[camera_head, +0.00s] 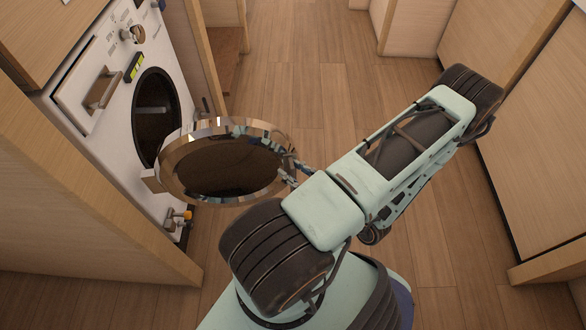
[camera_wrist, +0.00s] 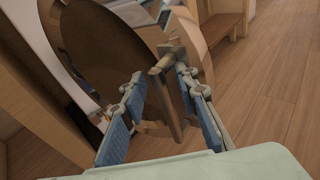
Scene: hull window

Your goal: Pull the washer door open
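The washer (camera_head: 110,90) is a white machine set in a wooden cabinet at the left. Its round door (camera_head: 180,155), with a shiny metal rim and dark glass, stands swung well out from the dark drum opening (camera_head: 152,115). My gripper (camera_head: 290,172) is at the door's free edge, at its right in the head view. In the wrist view, the fingers with blue pads (camera_wrist: 165,105) stand apart on either side of the bar-like door handle (camera_wrist: 162,95). A gap shows between the left finger and the handle; the right finger is close to it, contact unclear.
A wooden cabinet wall (camera_head: 75,190) stands in front of the washer at the left. More cabinets (camera_head: 520,150) line the right side, close to my arm's elbow. The wooden floor (camera_head: 300,70) beyond the door is clear.

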